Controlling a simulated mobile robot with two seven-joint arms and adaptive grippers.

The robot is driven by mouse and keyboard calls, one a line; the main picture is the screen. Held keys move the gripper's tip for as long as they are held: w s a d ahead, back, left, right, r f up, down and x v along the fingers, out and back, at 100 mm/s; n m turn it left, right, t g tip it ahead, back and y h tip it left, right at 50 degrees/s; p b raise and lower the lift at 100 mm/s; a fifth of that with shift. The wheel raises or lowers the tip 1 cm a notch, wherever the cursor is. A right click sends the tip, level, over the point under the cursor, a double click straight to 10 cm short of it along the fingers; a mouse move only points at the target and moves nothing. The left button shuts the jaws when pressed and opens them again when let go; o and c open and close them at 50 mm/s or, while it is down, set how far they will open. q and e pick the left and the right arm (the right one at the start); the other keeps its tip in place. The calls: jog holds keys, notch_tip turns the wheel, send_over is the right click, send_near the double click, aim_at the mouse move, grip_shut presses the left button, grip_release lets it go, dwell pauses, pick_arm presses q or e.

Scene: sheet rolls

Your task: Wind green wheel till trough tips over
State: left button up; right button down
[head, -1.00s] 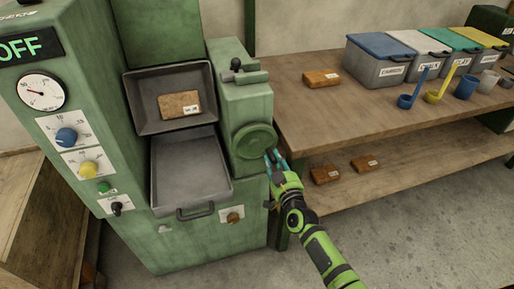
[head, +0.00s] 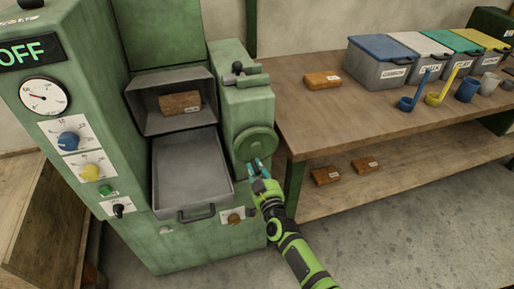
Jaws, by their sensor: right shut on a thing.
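The green wheel (head: 256,143) is on the front of the green box at the right side of the machine. My right gripper (head: 259,166) is at the lower rim of the wheel, shut on it; the exact contact is partly hidden by the fingers. The grey trough (head: 150,120) is tilted forward, its open side facing more to the front. A brown block (head: 180,102) with a white label lies inside it. A grey tray with a handle (head: 190,175) sits right below the trough. My left gripper is not in view.
The machine's panel (head: 75,150) on the left reads OFF. A wooden bench (head: 390,115) on the right holds lidded bins (head: 388,66), ladles, cups and a brown block (head: 322,80). Two more blocks lie on its lower shelf (head: 410,175). Open floor is at the lower right.

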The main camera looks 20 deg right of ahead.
aim_at(239, 151)
jog(key=shift+w+a+r+p, duration=0.15)
jog(key=shift+a+r+p, duration=0.15)
jog(key=shift+r, duration=0.25)
jog(key=shift+w+a+r+p, duration=0.1)
jog(key=shift+a+r+p, duration=0.2)
jog(key=shift+r, duration=0.25)
jog(key=shift+s+a+r+p, duration=0.1)
jog(key=shift+a+r+p, duration=0.2)
jog(key=shift+a, duration=0.25)
jog(key=shift+s+a+r+p, duration=0.15)
jog(key=shift+a+r+p, duration=0.35)
jog(key=shift+p, duration=0.15)
jog(key=shift+s+a+r+p, duration=0.1)
jog(key=shift+a+r+p, duration=0.15)
jog(key=shift+r+p, duration=0.3)
jog(key=shift+s+a+r+p, duration=0.1)
jog(key=shift+a+r+p, duration=0.25)
jog(key=shift+p, duration=0.3)
jog(key=shift+d, duration=0.1)
jog(key=shift+c, duration=2.1)
grip_release()
jog(key=shift+s, duration=0.25)
jog(key=o, duration=0.4)
jog(key=shift+f, duration=0.2)
